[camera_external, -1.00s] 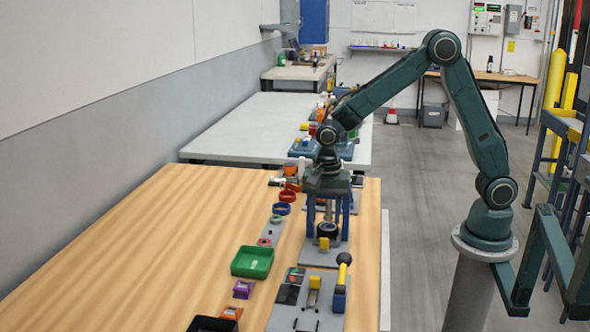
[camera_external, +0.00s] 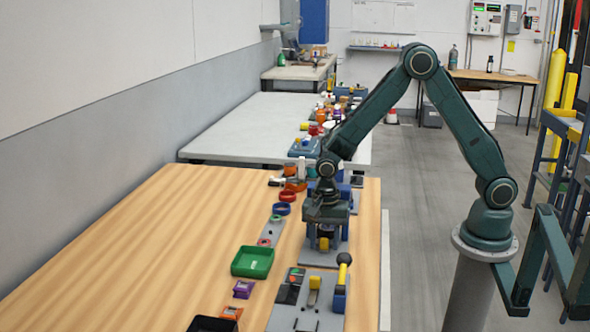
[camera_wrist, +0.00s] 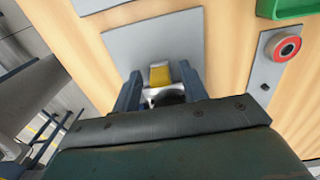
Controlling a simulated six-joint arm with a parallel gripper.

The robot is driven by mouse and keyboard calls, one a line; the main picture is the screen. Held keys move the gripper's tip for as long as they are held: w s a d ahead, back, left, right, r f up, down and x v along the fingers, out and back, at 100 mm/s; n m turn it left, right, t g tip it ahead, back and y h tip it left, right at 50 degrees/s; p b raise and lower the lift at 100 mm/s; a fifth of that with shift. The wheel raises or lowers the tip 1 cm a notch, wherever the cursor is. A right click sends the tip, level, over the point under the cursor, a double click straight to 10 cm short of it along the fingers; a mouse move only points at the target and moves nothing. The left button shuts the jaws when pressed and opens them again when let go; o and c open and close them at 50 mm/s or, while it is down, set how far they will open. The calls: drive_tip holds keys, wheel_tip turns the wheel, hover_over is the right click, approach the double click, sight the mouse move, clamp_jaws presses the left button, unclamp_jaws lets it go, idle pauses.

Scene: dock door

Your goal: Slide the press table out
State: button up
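The press, a blue-post frame on a grey baseplate (camera_external: 318,257), stands near the right edge of the wooden table. A yellow block (camera_external: 324,244) is at its front, low between the posts; I take it for the handle of the press table. In the wrist view the yellow block (camera_wrist: 160,75) sits at a pale part (camera_wrist: 165,92) with a dark round piece behind it, between two blue posts (camera_wrist: 128,92). My gripper (camera_external: 326,228) points down over the press, just above and behind the yellow block. Its fingers are hidden, and I cannot see contact.
The table's left side is bare wood.

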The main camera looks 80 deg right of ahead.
clamp_jaws()
drive_tip(key=shift+a, duration=4.8)
drive_tip(key=shift+c, duration=1)
unclamp_jaws()
drive_tip(key=shift+a, duration=0.1)
drive_tip(key=shift+o, duration=1.4)
wheel_tip(320, 180, up, 14)
